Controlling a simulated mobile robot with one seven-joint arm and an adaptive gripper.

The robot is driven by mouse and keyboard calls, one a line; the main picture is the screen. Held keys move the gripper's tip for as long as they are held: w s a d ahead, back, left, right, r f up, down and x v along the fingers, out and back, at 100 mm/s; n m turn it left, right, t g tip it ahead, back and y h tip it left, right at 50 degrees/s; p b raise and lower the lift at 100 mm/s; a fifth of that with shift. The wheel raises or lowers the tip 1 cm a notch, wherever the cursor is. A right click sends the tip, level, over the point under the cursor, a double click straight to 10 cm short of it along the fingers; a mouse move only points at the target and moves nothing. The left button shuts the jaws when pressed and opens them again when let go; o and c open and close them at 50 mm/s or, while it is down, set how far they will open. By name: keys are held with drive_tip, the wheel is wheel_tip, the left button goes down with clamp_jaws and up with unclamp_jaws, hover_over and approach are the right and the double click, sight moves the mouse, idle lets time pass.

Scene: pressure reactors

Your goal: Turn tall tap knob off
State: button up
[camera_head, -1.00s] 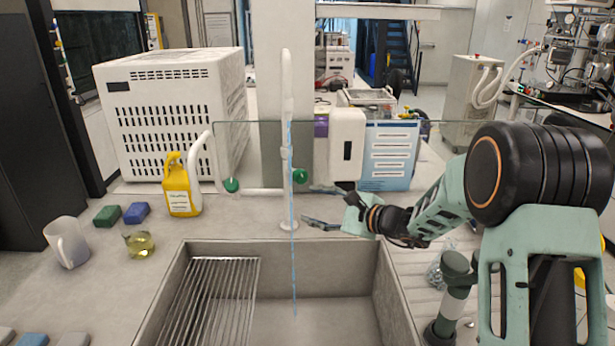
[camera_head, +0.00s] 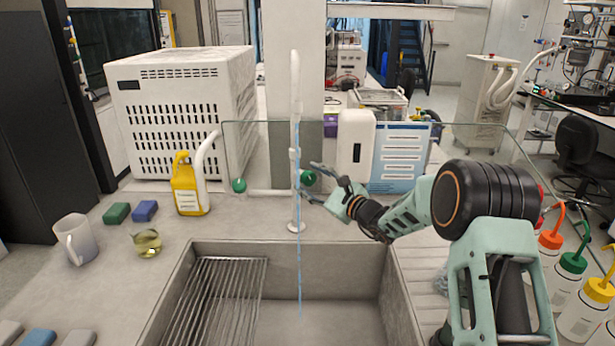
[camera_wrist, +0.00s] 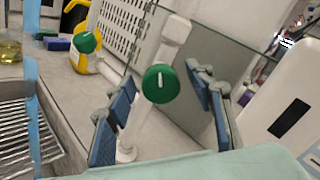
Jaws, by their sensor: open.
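The tall white tap (camera_head: 295,120) stands behind the sink, and a thin blue stream of water (camera_head: 299,250) runs from it down into the basin. Its green knob (camera_head: 308,178) is on the right side of the tap column. In the wrist view the green knob (camera_wrist: 160,84) shows a white line, upright in the picture. My gripper (camera_head: 316,182) is open at the right of the knob. In the wrist view my gripper's blue-padded fingers (camera_wrist: 163,105) lie on either side of the knob, with gaps showing. I cannot tell whether the fingertips reach past it.
A second green knob (camera_head: 239,185) is on the lower tap at left, beside a yellow bottle (camera_head: 188,188). A glass screen (camera_head: 268,150) stands close behind the tap. The sink (camera_head: 340,285) is in front, with a metal rack (camera_head: 228,290) inside.

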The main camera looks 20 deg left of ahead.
drive_tip(key=shift+w+a, duration=0.35)
drive_tip(key=shift+a, duration=0.1)
drive_tip(key=c, duration=1.2)
drive_tip(key=shift+d+f+m+b, duration=0.1)
drive_tip(key=shift+f+m+b, duration=0.05)
drive_tip(key=shift+m+b, duration=0.8)
drive_tip(key=shift+r+m+b, duration=0.2)
drive_tip(key=shift+m+b, duration=0.1)
drive_tip(key=shift+m, duration=1.35)
drive_tip(key=o, duration=1.2)
